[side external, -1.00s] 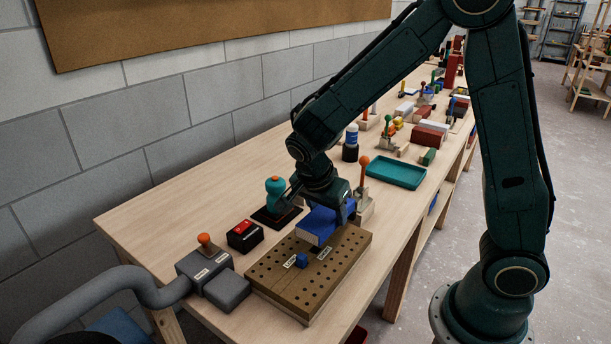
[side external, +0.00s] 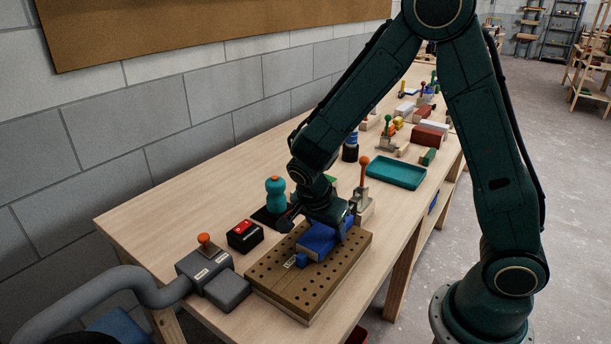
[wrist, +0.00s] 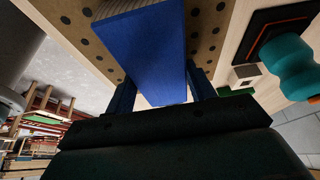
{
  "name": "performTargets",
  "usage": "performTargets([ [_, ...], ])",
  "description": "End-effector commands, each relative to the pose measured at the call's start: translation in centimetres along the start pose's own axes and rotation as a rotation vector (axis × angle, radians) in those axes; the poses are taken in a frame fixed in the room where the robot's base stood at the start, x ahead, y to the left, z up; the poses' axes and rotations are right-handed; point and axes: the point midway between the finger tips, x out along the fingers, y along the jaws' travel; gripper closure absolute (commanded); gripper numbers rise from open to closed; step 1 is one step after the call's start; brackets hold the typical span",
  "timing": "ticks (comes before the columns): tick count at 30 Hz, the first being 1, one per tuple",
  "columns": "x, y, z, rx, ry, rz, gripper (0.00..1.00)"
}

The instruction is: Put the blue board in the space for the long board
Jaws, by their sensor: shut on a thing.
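The blue board (side external: 318,240) is held between the fingers of my gripper (side external: 325,222), which is shut on it. The board is at the drilled wooden pegboard (side external: 285,293), over its far half; I cannot tell whether it touches the surface. In the wrist view the blue board (wrist: 150,45) fills the middle between the two fingers (wrist: 162,92), with rows of holes on either side. The space under the board is hidden.
A grey clamp-like block with an orange knob (side external: 205,240) stands left of the pegboard. A black and red box (side external: 243,236) and a teal knobbed object (side external: 275,195) are behind it. A teal tray (side external: 395,172) and an orange-knobbed stand (side external: 364,170) lie to the right.

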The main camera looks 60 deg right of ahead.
Motion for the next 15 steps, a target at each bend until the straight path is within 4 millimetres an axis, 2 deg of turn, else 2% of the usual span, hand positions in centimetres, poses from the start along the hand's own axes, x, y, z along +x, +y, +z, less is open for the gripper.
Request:
performTargets([
  [4,0.26,0.0,0.1,0.0,0.0,0.0,0.71],
  [5,0.28,0.01,0.12,0.0,0.0,0.001,0.44],
  [8,0.26,0.0,0.1,0.0,0.0,0.0,0.24],
  [15,0.24,-0.01,0.1,0.0,0.0,0.0,0.24],
])
